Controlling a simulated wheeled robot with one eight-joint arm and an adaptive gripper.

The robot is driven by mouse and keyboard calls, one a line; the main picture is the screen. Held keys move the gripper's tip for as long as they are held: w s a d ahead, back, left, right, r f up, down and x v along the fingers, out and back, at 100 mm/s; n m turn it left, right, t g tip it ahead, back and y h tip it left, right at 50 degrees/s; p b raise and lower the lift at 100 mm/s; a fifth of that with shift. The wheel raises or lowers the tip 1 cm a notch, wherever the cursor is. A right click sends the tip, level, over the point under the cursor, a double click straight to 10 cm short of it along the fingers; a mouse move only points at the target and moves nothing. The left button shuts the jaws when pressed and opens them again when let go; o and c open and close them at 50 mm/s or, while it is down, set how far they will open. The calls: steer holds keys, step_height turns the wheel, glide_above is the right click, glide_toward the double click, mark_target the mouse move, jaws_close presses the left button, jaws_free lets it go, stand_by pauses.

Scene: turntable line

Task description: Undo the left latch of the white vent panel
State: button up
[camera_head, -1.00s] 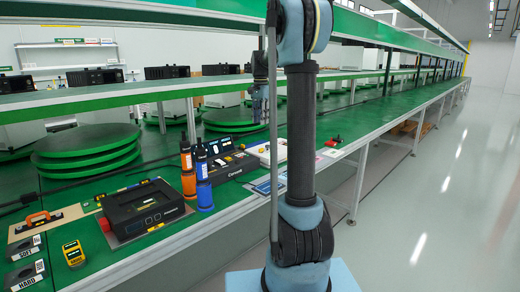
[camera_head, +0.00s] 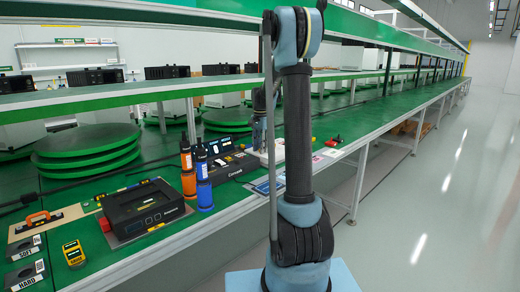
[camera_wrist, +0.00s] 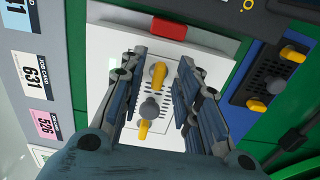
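The white vent panel (camera_wrist: 106,62) lies below my gripper in the wrist view. It has a slotted vent in its middle, a grey knob (camera_wrist: 150,108) and two yellow latches, one upper (camera_wrist: 158,74) and one lower (camera_wrist: 143,131). My gripper (camera_wrist: 161,60) is open. Its two fingers are spread on either side of the upper latch and the knob, with nothing visibly held. I cannot tell whether the fingertips touch the panel. In the head view, the panel (camera_head: 279,150) is partly hidden behind my arm and gripper.
A red block (camera_wrist: 168,28) sits at the panel's upper edge. A blue panel (camera_wrist: 264,84) with yellow latches lies to the right. Printed cards (camera_wrist: 34,72) lie to the left. In the head view, orange (camera_head: 188,174) and blue (camera_head: 204,184) cylinders and a black case (camera_head: 146,207) stand nearby.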

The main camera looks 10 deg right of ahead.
jaws_close()
